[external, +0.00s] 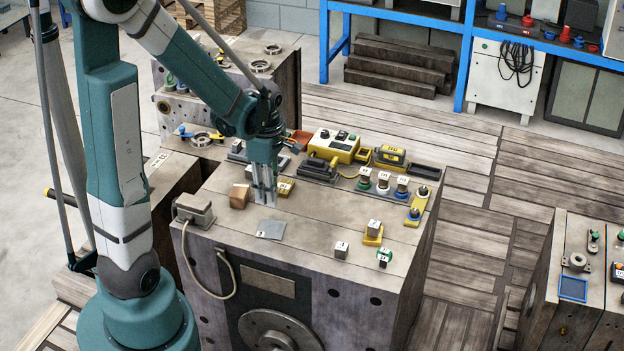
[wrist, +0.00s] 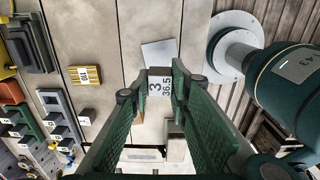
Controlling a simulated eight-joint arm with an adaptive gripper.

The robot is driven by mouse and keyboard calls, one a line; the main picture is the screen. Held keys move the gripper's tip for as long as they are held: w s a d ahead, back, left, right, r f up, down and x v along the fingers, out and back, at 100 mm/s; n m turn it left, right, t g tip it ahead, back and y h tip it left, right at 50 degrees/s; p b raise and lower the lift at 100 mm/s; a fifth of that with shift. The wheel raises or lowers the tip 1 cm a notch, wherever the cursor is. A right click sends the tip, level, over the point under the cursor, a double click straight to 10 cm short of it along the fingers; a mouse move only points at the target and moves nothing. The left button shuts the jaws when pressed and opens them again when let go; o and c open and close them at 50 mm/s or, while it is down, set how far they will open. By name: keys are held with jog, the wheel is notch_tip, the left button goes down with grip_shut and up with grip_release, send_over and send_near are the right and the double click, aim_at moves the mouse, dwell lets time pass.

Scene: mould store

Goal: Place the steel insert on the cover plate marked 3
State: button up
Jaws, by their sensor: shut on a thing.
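My gripper (external: 265,200) is over the big machine block's top. In the wrist view, my gripper (wrist: 158,88) is shut on a small block with a white top marked "3" and "36.5", which I take to be the steel insert (wrist: 160,82). The fingers mostly hide it in the external view. A flat grey plate (external: 271,230) lies in front of the gripper, with a small mark near one corner that I cannot read. In the wrist view the plate (wrist: 160,52) shows just beyond the insert. Any gap beneath the insert is hard to judge.
A brown block (external: 239,197) stands left of the gripper and a yellow block (external: 286,187) right of it. A grey box (external: 195,208) with a cable is at the left edge. Labelled cubes (external: 341,248) stand at the front right. Bare surface surrounds the plate.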

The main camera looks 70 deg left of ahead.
jog(key=shift+s, duration=0.15)
jog(key=shift+f, duration=0.1)
jog(key=b, duration=0.2)
send_over(271, 228)
jog(key=shift+d+f, duration=0.1)
jog(key=shift+f, duration=2.75)
jog(key=shift+f+b, duration=0.55)
jog(key=shift+f, duration=1.55)
jog(key=shift+f, duration=0.15)
jog(key=o, duration=1)
jog(key=shift+r, duration=0.25)
